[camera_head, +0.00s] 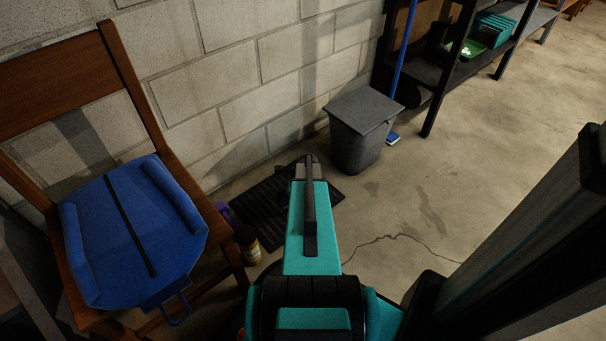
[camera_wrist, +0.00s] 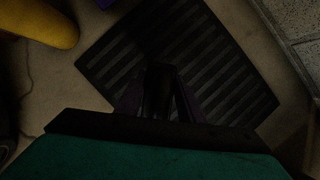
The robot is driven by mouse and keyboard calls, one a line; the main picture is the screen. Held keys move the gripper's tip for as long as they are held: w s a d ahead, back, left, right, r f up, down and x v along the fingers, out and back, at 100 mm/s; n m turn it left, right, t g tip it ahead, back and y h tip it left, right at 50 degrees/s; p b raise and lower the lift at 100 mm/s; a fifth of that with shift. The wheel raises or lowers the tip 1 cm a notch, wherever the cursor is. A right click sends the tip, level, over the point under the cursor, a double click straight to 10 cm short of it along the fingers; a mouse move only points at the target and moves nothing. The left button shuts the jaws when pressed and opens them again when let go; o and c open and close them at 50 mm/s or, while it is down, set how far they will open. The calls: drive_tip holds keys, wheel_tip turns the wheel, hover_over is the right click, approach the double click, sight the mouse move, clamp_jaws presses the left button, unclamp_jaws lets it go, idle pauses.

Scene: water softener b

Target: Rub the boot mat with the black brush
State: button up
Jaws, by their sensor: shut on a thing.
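The boot mat (camera_head: 262,208) is a black ribbed mat on the concrete floor near the block wall. It also shows in the wrist view (camera_wrist: 215,65), where its ribs fill much of the upper middle. My gripper (camera_head: 306,162) points down over the mat, partly hidden by my own arm. In the wrist view my gripper (camera_wrist: 158,100) is shut on a dark thing, seemingly the black brush (camera_wrist: 158,86), in front of the mat. The brush is hard to make out against the black mat, and I cannot tell whether it touches the mat.
A purple thing (camera_head: 224,211) and a yellow-labelled jar (camera_head: 249,246) sit beside the mat. A grey lidded bin (camera_head: 357,140) stands behind right.

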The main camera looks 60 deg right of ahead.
drive_tip(key=shift+r+p, duration=0.65)
drive_tip(key=shift+r, duration=0.45)
drive_tip(key=shift+s, duration=0.1)
